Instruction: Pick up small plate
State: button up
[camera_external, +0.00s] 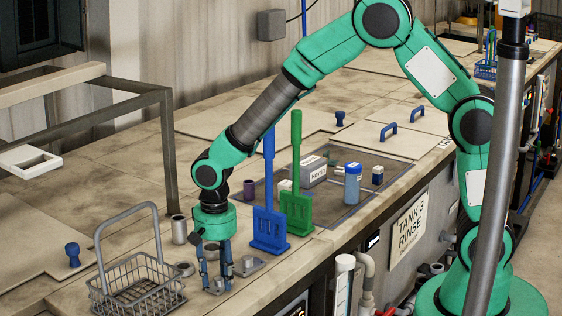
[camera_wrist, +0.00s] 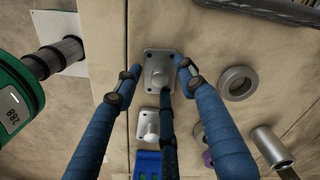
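Two grey metal plates with raised knobs lie on the bench. One plate (camera_wrist: 148,68) is between my gripper's fingertips in the wrist view; it also shows low in the external view (camera_external: 217,286). The other plate (camera_wrist: 148,126) appears smaller in the wrist view and lies closer to the blue paddle; it also shows in the external view (camera_external: 250,265). I cannot tell which is meant as the small plate. My gripper (camera_wrist: 157,75) points down with its blue fingers spread around the first plate's knob. It also shows in the external view (camera_external: 217,285). Contact is unclear.
A wire basket (camera_external: 138,284) stands left of my gripper. A metal ring (camera_wrist: 238,83) and a metal cylinder (camera_wrist: 272,148) lie close by. A blue paddle (camera_external: 269,228) and a green paddle (camera_external: 296,205) stand to the right. The bench's front edge is near.

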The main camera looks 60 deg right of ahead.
aim_at(221, 279)
grip_shut()
jog(key=shift+r, duration=0.15)
jog(key=shift+r, duration=0.8)
jog(key=shift+s+d+r, duration=0.1)
jog(key=shift+s+r, duration=0.1)
jog(key=shift+r, duration=0.7)
jog(key=s+d+r, duration=0.1)
jog(key=s+d, duration=0.4)
jog(key=s, duration=0.9)
jog(key=shift+s+d+r+b, duration=0.2)
jog(key=shift+s+b, duration=0.05)
jog(key=shift+b, duration=0.15)
